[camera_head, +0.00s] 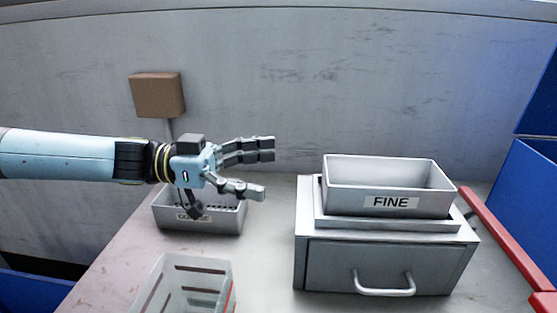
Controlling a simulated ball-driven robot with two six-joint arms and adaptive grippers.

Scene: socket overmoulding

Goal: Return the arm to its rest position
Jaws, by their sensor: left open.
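My left arm (75,156) comes in level from the left in the head view. My left gripper (268,173) is open, with its fingers pointing right and nothing between them. It is above the grey labelled bin (225,222) and hides part of that bin and its label. To the right, a grey bin marked FINE (345,199) sits on top of a metal drawer unit (330,265), clear of the fingers. My right gripper is not in view.
A clear slotted crate (160,285) stands at the front, cut off by the lower edge. A brown box (157,95) is on the back wall. Red rails (500,235) and blue containers (525,190) are at the right. The table between the grey bin and drawer unit is clear.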

